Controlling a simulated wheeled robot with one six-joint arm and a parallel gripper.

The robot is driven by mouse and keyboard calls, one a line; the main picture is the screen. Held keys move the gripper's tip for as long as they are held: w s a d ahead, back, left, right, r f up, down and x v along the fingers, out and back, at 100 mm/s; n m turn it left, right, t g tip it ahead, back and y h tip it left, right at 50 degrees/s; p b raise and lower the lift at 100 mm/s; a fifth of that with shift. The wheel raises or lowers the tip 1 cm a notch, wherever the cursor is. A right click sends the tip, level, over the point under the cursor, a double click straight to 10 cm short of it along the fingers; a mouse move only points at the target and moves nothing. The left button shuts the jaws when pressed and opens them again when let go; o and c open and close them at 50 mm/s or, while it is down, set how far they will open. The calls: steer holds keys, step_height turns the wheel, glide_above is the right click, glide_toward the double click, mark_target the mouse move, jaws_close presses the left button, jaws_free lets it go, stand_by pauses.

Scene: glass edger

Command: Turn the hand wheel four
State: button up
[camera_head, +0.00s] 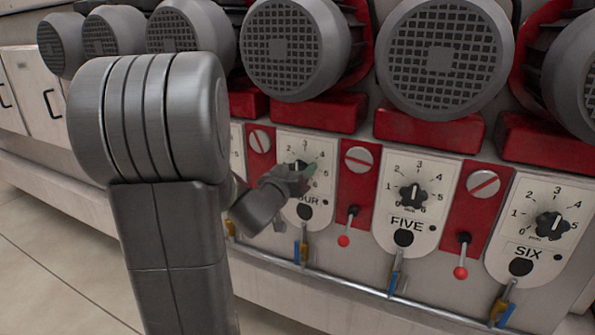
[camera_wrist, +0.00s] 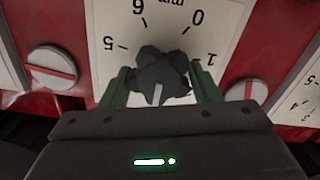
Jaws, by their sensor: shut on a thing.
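The black hand wheel (camera_head: 297,165) of the panel marked FOUR is a small lobed knob on a white dial plate (camera_head: 287,143). My gripper (camera_head: 305,173) reaches it from the lower left and partly covers the dial. In the wrist view my gripper (camera_wrist: 160,88) has one green finger on each side of the hand wheel (camera_wrist: 160,72), shut on it. The dial appears upside down there, with 5, 6, 0 and 1 showing. The wheel's white pointer mark points down in that view, away from the 6 and 0; the numbers it faces are hidden.
Panels FIVE (camera_head: 405,223) and SIX (camera_head: 528,254) stand to the right with similar knobs. Red-knobbed levers (camera_head: 344,240) and slotted screws (camera_head: 359,159) sit between panels. Grey motors (camera_head: 294,48) overhang above. A metal rail (camera_head: 350,285) and small valves (camera_head: 396,272) run below.

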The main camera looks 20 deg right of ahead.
steer(key=m+b, duration=0.1)
steer(key=m, duration=0.1)
steer(key=m+b, duration=0.2)
steer(key=m, duration=0.1)
steer(key=shift+s+d+f, duration=0.1)
steer(key=shift+s+f, duration=0.05)
steer(key=shift+m+b, duration=1.15)
steer(key=shift+m, duration=1.15)
steer(key=o, duration=1)
steer(key=shift+s, duration=0.1)
steer(key=v, duration=1.3)
steer(key=shift+s+a+p, duration=0.25)
steer(key=shift+p, duration=0.2)
